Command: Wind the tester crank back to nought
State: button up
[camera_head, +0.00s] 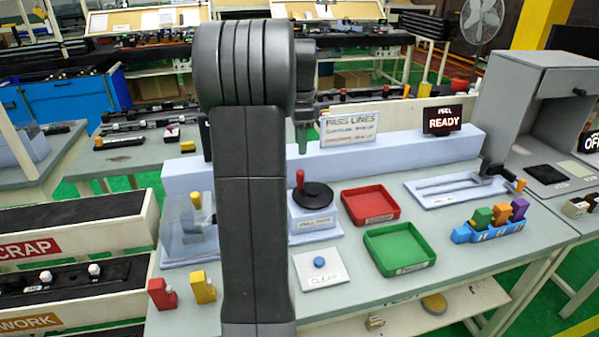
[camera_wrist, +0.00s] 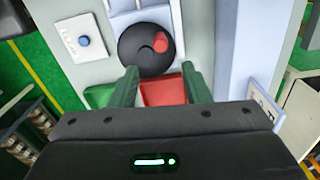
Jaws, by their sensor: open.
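The tester crank, a black disc (camera_head: 318,194) with an upright red knob (camera_head: 299,179), sits on a pale box (camera_head: 312,222) with a blurred label, just right of my arm in the head view. In the wrist view the disc (camera_wrist: 138,58) lies just beyond my fingertips, with its red knob (camera_wrist: 162,42) on its right side. I cannot tell the height gap. The head view shows no dial reading.
A red tray (camera_head: 370,204) and a green tray (camera_head: 400,247) stand right of the tester. A blue-button plate (camera_head: 320,268) lies in front. A display (camera_head: 443,119) reads READY. A blue rack (camera_head: 490,230) holds coloured clips. A lever fixture (camera_head: 465,186) stands behind it.

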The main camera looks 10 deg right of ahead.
aim_at(300, 172)
notch_tip(300, 172, down, 11)
dwell(0.3)
grip_shut()
